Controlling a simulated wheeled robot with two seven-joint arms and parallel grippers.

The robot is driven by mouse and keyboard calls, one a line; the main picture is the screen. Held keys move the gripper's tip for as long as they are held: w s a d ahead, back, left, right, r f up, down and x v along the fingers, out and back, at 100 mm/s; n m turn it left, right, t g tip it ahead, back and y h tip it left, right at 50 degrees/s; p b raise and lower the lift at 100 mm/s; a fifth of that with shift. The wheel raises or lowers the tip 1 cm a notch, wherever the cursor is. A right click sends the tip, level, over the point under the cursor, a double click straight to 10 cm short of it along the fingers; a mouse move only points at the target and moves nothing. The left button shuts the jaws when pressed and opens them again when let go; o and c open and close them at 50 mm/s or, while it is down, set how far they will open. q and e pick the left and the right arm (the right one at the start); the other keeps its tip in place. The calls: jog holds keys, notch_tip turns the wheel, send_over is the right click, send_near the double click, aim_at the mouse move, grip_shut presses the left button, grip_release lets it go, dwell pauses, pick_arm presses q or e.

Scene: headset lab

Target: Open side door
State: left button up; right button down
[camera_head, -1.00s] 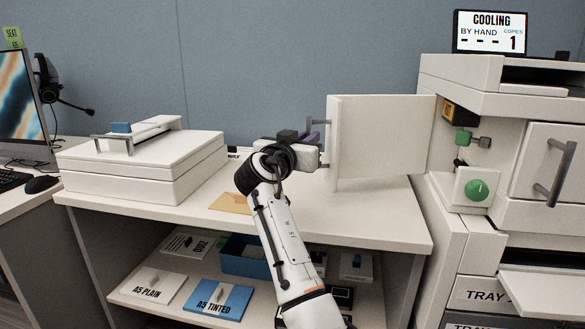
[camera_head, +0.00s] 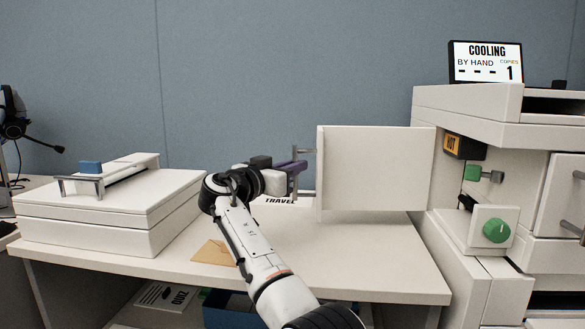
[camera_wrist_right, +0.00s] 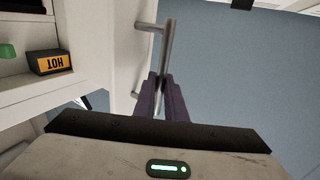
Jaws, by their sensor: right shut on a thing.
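The side door (camera_head: 375,168) is a white panel standing open, swung out to the left from the side of the white copier (camera_head: 480,115). Its grey bar handle (camera_head: 306,151) is near the door's free left edge; in the wrist view the handle (camera_wrist_right: 168,42) runs between my finger pads. My right gripper (camera_head: 297,166) has purple fingers and is shut on the handle; its fingers (camera_wrist_right: 166,98) partly hide the bar. My left gripper is in neither view.
Inside the opening are a black "HOT" block (camera_head: 463,146), a green lever (camera_head: 472,173) and a green knob (camera_head: 497,231). A white lidded box (camera_head: 90,230) stands left on the table (camera_head: 350,265). The tabletop below the door is mostly clear.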

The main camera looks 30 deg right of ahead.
jog(key=shift+s+d, duration=0.15)
jog(key=shift+d, duration=0.15)
jog(key=c, duration=1.8)
grip_release()
jog(key=shift+d, duration=0.1)
jog(key=shift+a, duration=0.25)
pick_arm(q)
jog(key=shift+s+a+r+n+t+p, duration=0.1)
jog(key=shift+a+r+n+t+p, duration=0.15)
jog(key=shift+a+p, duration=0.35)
pick_arm(e)
jog(key=v, duration=1)
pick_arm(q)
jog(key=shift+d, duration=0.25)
pick_arm(e)
jog(key=shift+a, duration=0.1)
